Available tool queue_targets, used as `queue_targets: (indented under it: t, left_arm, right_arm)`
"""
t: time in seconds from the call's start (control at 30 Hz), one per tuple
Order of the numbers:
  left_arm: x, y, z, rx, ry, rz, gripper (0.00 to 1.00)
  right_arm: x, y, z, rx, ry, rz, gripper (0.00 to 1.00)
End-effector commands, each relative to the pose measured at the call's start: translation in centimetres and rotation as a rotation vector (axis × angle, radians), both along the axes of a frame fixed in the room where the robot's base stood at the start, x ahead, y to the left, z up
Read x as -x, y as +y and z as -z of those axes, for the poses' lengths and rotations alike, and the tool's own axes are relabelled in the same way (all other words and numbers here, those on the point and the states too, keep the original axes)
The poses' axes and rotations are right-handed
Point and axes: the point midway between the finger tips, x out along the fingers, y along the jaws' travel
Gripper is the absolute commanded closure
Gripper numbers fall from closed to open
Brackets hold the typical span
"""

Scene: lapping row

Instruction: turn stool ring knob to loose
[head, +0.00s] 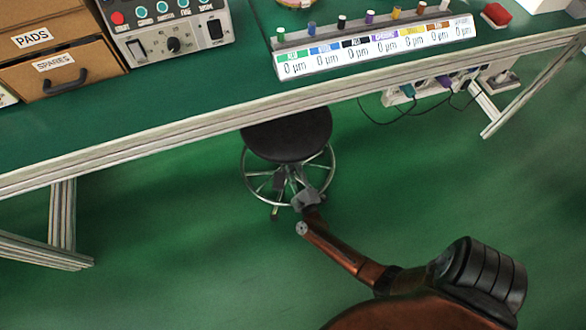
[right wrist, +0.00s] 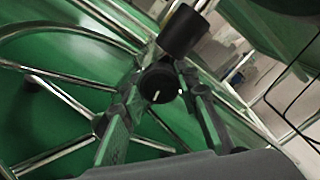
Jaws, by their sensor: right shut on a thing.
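The stool has a round black seat (head: 290,135) and a chrome foot ring (head: 243,165), and it stands on the floor partly under the bench. In the right wrist view the ring knob (right wrist: 158,89) is round and black with a short white pointer line. The stool's dark column (right wrist: 183,32) rises just behind it. My right gripper (head: 306,198) reaches in low at the stool's front. In the right wrist view its two fingers (right wrist: 160,84) sit on either side of the knob, shut on it. No loose or tight marking is readable. My left gripper is not in view.
The long green bench (head: 190,92) with a pale metal front edge passes above the stool. A bench leg (head: 62,215) stands at left. A power strip (head: 420,92) with hanging cables is under the bench at right. The green floor around the stool is clear.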

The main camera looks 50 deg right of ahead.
Motion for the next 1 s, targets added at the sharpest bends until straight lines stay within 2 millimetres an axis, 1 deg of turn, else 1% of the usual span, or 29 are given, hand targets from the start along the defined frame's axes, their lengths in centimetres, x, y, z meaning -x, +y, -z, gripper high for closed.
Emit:
queue_targets:
  t: [0.2,0.4,0.97,1.0]
  left_arm:
    - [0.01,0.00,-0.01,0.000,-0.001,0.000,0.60]
    - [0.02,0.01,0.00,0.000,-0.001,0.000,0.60]
    - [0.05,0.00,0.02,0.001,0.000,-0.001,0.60]
    - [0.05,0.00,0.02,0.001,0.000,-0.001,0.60]
  right_arm:
    - [-0.02,-0.12,-0.20,-0.107,-0.071,0.003,0.95]
    - [-0.04,-0.12,-0.20,-0.166,-0.108,0.002,0.95]
    - [-0.08,-0.11,-0.23,-0.192,-0.124,0.002,0.95]
    - [-0.08,-0.11,-0.23,-0.192,-0.124,0.002,0.70]
